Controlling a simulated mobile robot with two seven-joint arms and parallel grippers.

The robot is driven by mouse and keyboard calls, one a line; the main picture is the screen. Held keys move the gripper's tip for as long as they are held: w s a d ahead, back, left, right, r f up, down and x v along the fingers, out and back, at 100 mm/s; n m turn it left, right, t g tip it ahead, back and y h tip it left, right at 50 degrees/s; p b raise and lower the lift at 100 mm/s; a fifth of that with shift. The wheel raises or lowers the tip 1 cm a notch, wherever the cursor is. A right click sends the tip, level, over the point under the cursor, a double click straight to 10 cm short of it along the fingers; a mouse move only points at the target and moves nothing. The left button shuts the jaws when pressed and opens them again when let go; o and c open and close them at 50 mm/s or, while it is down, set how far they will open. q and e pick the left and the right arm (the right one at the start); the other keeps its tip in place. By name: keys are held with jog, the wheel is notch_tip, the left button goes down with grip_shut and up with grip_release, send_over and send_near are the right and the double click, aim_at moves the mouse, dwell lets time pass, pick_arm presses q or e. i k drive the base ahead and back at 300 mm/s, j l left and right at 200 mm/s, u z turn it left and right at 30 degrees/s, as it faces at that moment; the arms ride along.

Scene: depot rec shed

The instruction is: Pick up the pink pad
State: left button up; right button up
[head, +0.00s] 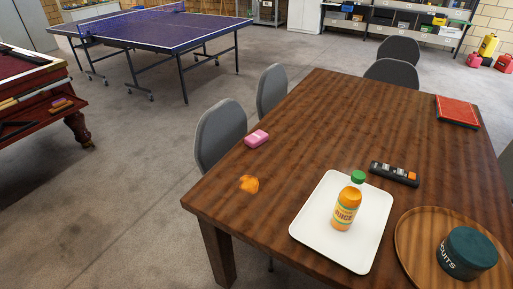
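A small pink pad (257,138) lies on the brown wooden table (300,122) near its left edge, close to the back of a grey chair. It has a lighter mark on its top face. Nothing touches it from above. Neither of my grippers shows in the head view.
Grey chairs (221,135) line the left edge.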

aim_at(259, 137)
jog(key=k+z, duration=0.1)
jog(key=k, duration=0.25)
jog(key=z, duration=1.15)
jog(key=i+j, duration=0.1)
jog(key=j, duration=0.5)
jog(key=i+j, duration=0.1)
jog(key=j, duration=0.5)
jog(key=i+j, duration=0.1)
jog(key=j, duration=1.15)
jog(key=i+j, duration=0.15)
jog(key=j, duration=0.45)
jog(key=i+j, duration=0.1)
jog(key=j, duration=0.5)
jog(key=i+j, duration=0.1)
jog(key=j, duration=0.5)
jog(key=i+j, duration=0.1)
jog(key=j, duration=0.55)
